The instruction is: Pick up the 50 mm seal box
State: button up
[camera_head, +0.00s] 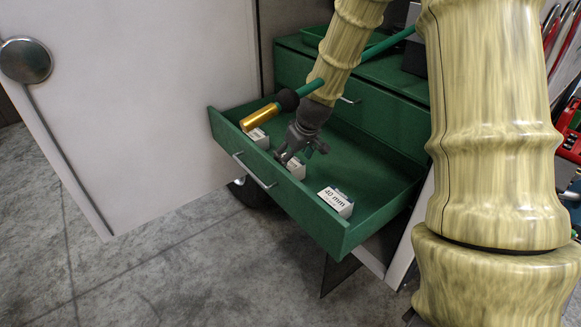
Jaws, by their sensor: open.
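Three small white boxes lie in the open green drawer (375,187). The nearest box (335,202) is labelled "40 mm". The middle box (297,169) is partly hidden by my gripper, and its label cannot be read. The far box (258,137) is near the drawer's left corner, and its label is also unreadable. I cannot tell which box is the 50 mm seal box. My gripper (289,157) is open and points down over the drawer, right at the middle box. Whether its fingers touch or straddle that box is not clear.
The drawer's front wall with a metal handle (254,171) stands close to the boxes. A green rod with a gold end (262,117) crosses near my arm above the drawer. A closed drawer (380,105) is behind. A large white panel (130,90) stands left.

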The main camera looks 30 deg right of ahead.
aim_at(291, 161)
jog(key=shift+p+x, duration=0.65)
jog(key=shift+x, duration=1.45)
jog(key=shift+w+d, duration=0.1)
jog(key=c, duration=1.1)
